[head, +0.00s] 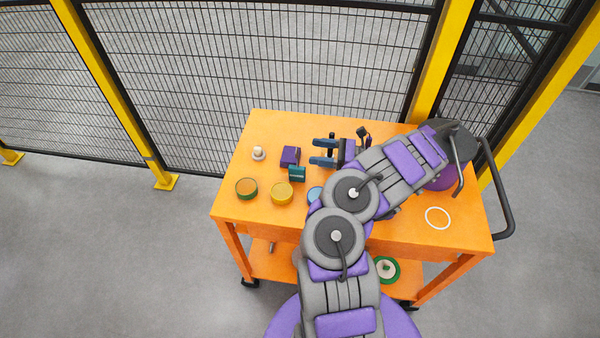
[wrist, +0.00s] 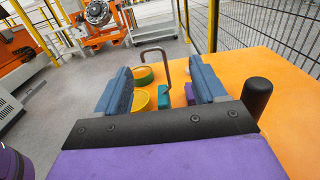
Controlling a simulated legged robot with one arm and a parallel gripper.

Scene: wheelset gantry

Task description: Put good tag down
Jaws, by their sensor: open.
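A small teal block with pale marking (head: 297,174), possibly the good tag, stands on the orange cart top in front of a purple block (head: 290,154). I cannot read its marking. The teal block also shows between the fingers in the wrist view (wrist: 164,101). My gripper (head: 316,152) is open, its blue fingers pointing left, to the right of the purple block. In the wrist view the open fingers (wrist: 160,68) have a gap between them, with no object clearly held.
On the cart top (head: 262,125) are a cream knob (head: 258,153), a green-and-orange round tin (head: 246,188), a yellow round tin (head: 281,194) and a partly hidden blue round item (head: 314,194). A white ring (head: 437,218) lies at the right. Mesh fencing (head: 290,70) stands behind.

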